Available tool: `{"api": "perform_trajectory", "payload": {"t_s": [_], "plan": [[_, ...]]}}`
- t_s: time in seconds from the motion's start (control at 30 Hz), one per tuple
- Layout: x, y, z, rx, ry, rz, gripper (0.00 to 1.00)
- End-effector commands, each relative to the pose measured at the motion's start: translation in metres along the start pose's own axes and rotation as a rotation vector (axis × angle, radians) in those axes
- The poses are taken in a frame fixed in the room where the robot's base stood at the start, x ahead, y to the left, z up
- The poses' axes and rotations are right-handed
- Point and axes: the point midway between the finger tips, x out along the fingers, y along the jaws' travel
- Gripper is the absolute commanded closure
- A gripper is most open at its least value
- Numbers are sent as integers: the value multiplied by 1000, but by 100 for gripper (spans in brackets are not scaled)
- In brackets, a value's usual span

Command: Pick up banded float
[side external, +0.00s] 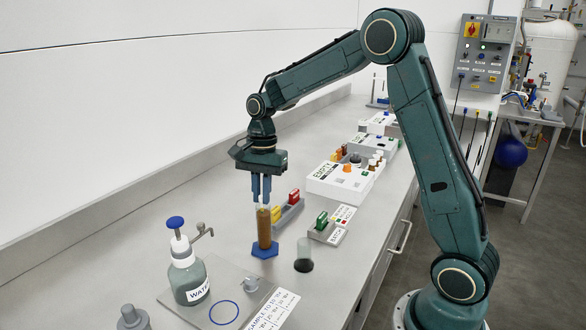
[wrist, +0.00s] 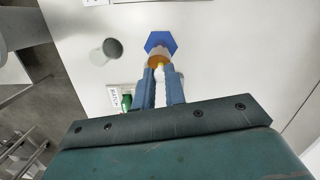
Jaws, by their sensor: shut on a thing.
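My gripper (side external: 261,197) is directly above a tall cylinder of brown liquid (side external: 264,230) with a blue hexagonal base (side external: 264,250). Its fingers point straight down and are closed around a slim pale piece, which I take to be the banded float (wrist: 161,84). In the wrist view the piece is white with a yellow part at the cylinder end. Its lower part is hidden by the fingers and the cylinder, so I cannot tell how deep it sits. The cylinder stands upright on the bench, and its blue base also shows in the wrist view (wrist: 160,40).
A small glass with dark contents (side external: 304,256) stands right of the cylinder. A WATER bottle (side external: 188,275) and a sample board (side external: 228,294) are in front. A grey rack with yellow and red pieces (side external: 287,212) and a green-topped block (side external: 326,230) are behind.

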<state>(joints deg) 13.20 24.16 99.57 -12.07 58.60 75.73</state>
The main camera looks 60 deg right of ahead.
Motion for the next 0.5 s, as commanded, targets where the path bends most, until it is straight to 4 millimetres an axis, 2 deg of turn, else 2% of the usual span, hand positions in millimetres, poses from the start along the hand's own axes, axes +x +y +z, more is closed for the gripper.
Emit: {"api": "perform_trajectory", "payload": {"t_s": [0.27,0.5], "plan": [[-7,0,1,0,0,-2,100],[-32,0,4,0,2,-4,100]]}}
